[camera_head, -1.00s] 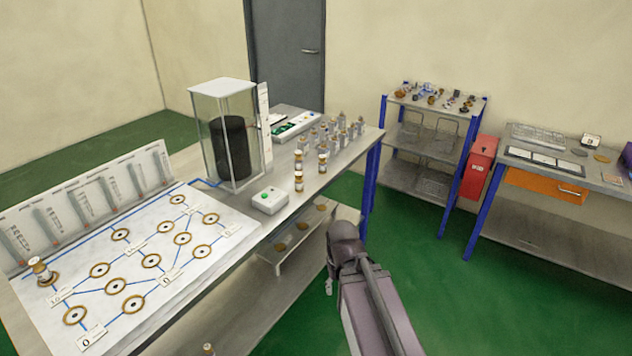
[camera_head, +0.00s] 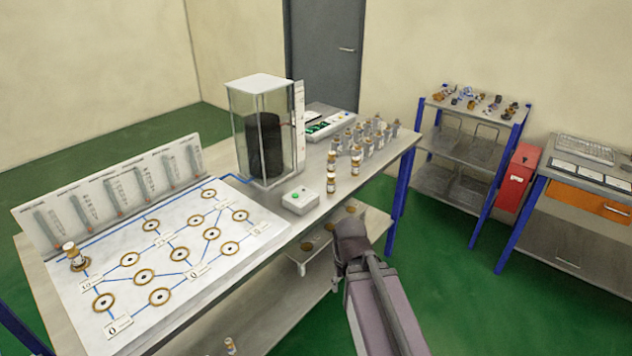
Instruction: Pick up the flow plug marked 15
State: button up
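Several flow plugs, small cylinders with brown and pale bands, stand on the bench's right part. Another plug (camera_head: 75,258) stands on the left of the white flow board (camera_head: 250,232), and one more (camera_head: 230,346) shows low at the bottom edge. Their numbers are too small to read, so I cannot tell which is 15. My gripper (camera_head: 350,238) is at the end of my arm, right of the bench's front edge; its fingers are not distinguishable.
A clear tank with a black cylinder (camera_head: 264,145) and a white box with a green button (camera_head: 300,199) stand on the bench. A lower tray with round holes (camera_head: 325,240) is close to my arm. A rack (camera_head: 470,150) and second table (camera_head: 570,190) stand right, with green floor between.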

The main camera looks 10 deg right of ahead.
aim_at(330, 183)
jog(key=u, duration=0.15)
jog(key=i, duration=0.85)
jog(key=z, duration=0.3)
